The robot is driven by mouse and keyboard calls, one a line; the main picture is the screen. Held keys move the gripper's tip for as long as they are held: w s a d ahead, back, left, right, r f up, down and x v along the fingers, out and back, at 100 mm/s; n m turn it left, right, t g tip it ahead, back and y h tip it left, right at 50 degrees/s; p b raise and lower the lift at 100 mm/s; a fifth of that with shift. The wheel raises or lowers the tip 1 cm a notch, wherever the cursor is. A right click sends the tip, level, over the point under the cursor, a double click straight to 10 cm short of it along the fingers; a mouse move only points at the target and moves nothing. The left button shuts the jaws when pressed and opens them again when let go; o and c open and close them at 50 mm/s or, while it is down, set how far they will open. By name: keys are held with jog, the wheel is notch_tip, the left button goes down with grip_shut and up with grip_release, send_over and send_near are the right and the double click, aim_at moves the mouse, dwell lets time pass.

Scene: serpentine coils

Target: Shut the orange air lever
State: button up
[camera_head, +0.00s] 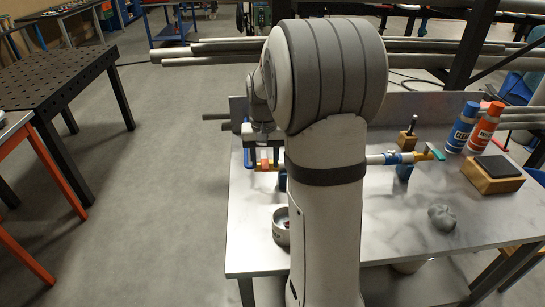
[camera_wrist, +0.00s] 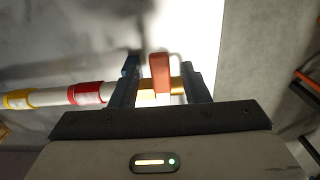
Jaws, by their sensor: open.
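The orange lever (camera_wrist: 160,72) stands up between the two dark blue fingers of my gripper (camera_wrist: 161,76) in the wrist view. The fingers are open, with a gap on each side of the lever. A yellow fitting (camera_wrist: 177,86) shows at the lever's right, between the fingers. A white pipe with red and yellow bands (camera_wrist: 60,95) runs in from the left to the gripper. In the head view a small orange-red part, likely the lever (camera_head: 264,156), shows left of my arm. My arm hides much of this area there.
The pipe continues right of my arm on the worktable (camera_head: 410,228), ending near a green handle (camera_head: 435,152). A round container (camera_head: 281,226) is at the left front.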

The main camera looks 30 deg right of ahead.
aim_at(265, 164)
notch_tip(265, 164, up, 8)
jog(key=shift+f, duration=0.1)
dwell(0.4)
dwell(0.4)
